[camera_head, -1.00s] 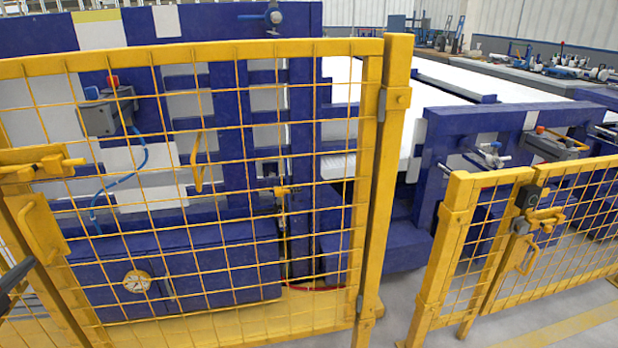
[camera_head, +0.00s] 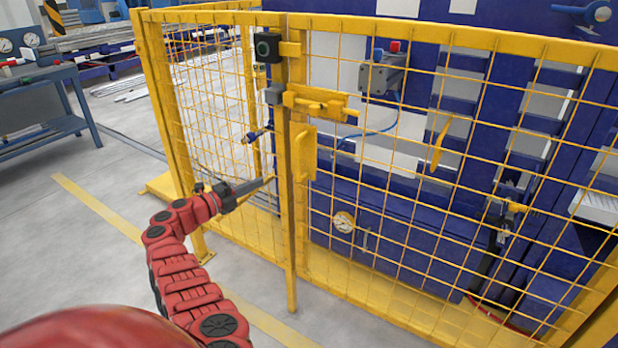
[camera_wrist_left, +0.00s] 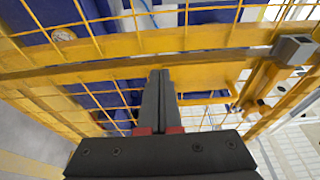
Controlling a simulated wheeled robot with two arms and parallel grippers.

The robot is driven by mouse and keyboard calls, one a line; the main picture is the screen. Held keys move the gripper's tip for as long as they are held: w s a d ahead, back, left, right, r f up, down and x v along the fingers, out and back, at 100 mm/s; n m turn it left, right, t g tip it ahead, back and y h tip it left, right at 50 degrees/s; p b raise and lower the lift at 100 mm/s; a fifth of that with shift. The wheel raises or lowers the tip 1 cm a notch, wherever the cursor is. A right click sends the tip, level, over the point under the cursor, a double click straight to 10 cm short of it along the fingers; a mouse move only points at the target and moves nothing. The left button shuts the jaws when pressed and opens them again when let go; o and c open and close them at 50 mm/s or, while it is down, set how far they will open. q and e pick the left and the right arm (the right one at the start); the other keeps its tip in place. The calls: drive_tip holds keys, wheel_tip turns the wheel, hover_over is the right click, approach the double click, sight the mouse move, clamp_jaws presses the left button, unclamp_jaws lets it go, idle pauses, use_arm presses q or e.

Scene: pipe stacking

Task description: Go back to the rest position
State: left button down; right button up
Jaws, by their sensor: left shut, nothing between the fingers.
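My left gripper (camera_head: 252,186) is at the end of my red left arm, which reaches in from the lower left in the head view. It is in front of the yellow mesh fence, near the gate post (camera_head: 290,170). In the left wrist view my left gripper (camera_wrist_left: 162,75) shows its dark fingers together with nothing between them. Yellow bars of the fence (camera_wrist_left: 110,70) are close beyond the fingertips; I cannot tell if they touch. My right gripper is not in view.
A yellow gate latch (camera_head: 320,103) and a dark switch box (camera_head: 267,47) are on the fence. Blue machinery (camera_head: 385,225) stands behind the mesh. A blue workbench (camera_head: 35,95) is at the far left. The grey floor (camera_head: 60,260) on the left is clear.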

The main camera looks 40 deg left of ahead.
use_arm(q)
drive_tip(key=shift+s+a, duration=0.65)
drive_tip(key=shift+s, duration=0.25)
drive_tip(key=shift+s+a, duration=0.6)
drive_tip(key=shift+s, duration=0.25)
